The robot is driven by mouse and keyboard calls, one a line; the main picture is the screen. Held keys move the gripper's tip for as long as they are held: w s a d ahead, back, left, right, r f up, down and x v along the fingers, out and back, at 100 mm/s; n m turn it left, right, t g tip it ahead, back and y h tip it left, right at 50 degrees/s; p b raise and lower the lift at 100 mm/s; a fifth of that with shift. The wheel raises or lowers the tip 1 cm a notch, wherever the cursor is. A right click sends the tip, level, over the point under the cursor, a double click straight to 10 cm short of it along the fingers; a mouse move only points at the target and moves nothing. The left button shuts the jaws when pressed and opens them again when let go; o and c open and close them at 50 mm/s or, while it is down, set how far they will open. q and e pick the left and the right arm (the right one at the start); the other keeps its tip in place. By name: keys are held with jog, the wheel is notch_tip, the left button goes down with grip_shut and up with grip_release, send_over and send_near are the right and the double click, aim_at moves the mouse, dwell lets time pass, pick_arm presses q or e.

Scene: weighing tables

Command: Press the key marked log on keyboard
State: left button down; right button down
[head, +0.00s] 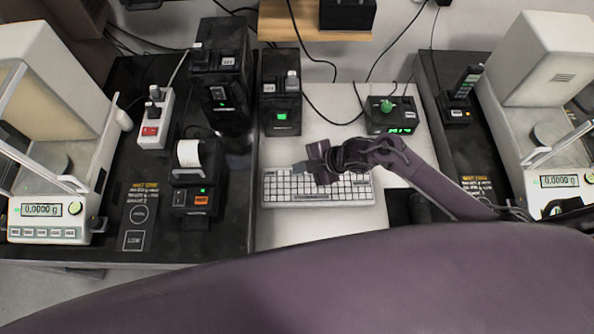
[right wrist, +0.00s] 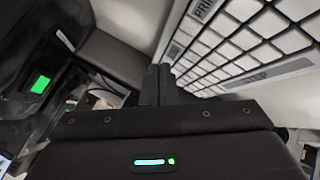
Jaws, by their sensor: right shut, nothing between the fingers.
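The keyboard (head: 318,190) lies on the white middle part of the table in the head view, pale with rows of white keys. My right gripper (head: 303,167) is over its upper left part, fingers together and pointing left. In the right wrist view the shut fingertips (right wrist: 160,72) are beside the keyboard (right wrist: 240,50), near its grey-labelled keys. I cannot make out a key marked log, and I cannot tell whether the fingers touch a key. My left gripper is not in view.
A small printer (head: 192,180) stands left of the keyboard, with a black box (head: 281,95) behind it. A black device with a green knob (head: 388,112) stands behind right. Balances stand at the far left (head: 48,215) and far right (head: 560,180). Cables cross the back.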

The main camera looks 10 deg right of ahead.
aim_at(301, 174)
jog(key=shift+f, duration=0.1)
jog(key=shift+f+b, duration=0.35)
jog(key=shift+b, duration=0.05)
jog(key=shift+f+b, duration=0.35)
jog(key=shift+f, duration=0.05)
dwell(0.6)
jog(key=shift+r, duration=0.1)
jog(key=shift+r+p, duration=0.75)
jog(key=shift+p, duration=0.05)
notch_tip(301, 174, up, 5)
jog(key=p, duration=0.4)
dwell(0.5)
